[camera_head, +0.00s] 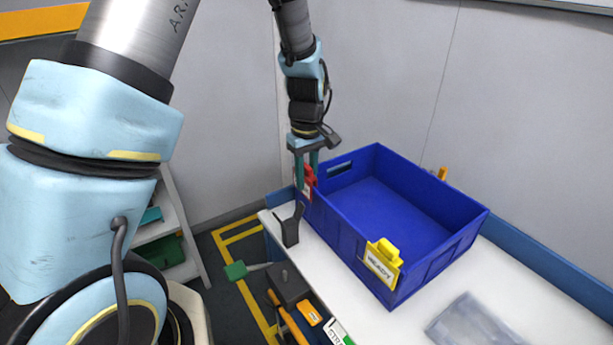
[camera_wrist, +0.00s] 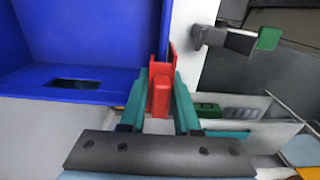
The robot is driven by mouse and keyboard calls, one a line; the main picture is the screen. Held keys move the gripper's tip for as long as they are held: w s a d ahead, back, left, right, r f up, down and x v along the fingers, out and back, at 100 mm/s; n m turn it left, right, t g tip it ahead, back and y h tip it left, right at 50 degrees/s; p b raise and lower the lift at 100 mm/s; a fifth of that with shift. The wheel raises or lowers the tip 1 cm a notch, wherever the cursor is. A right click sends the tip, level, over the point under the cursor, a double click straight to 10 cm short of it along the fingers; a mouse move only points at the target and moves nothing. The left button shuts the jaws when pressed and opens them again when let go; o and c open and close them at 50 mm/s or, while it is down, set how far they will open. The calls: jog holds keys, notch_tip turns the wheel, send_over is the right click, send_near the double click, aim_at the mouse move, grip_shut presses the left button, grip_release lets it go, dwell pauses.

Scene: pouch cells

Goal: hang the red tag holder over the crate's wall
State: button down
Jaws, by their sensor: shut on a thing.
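The red tag holder (camera_head: 309,181) is in my gripper (camera_head: 307,166), which is shut on it at the near left corner of the blue crate (camera_head: 347,222). In the wrist view the red tag holder (camera_wrist: 161,92) stands between the two teal fingers (camera_wrist: 160,100). Its upper part lies against or just beside the end of the crate's wall (camera_wrist: 150,40); I cannot tell whether it straddles the rim. The crate is open and looks empty inside.
A yellow tag holder (camera_head: 383,262) marked READY hangs on the crate's front wall. A dark stand (camera_head: 290,226) is close to the gripper on the white table (camera_head: 375,325). Tools (camera_head: 290,318) lie at the near edge, and a clear pouch (camera_head: 470,325) lies at right.

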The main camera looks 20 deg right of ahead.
jog(key=shift+f+b, duration=0.4)
jog(key=shift+f, duration=0.45)
jog(key=c, duration=0.6)
grip_release()
jog(key=shift+o, duration=0.2)
jog(key=shift+r, duration=0.1)
notch_tip(320, 180, up, 11)
jog(key=shift+f+b, duration=0.1)
jog(key=shift+b, duration=0.95)
jog(key=s+a+f+m, duration=0.1)
jog(key=s+a, duration=0.1)
jog(key=a, duration=1.3)
jog(key=s+a+f+m+t, duration=0.1)
jog(key=s+a+m, duration=0.1)
jog(key=a, duration=1.3)
jog(key=shift+f+t, duration=0.25)
jog(key=shift+t, duration=0.05)
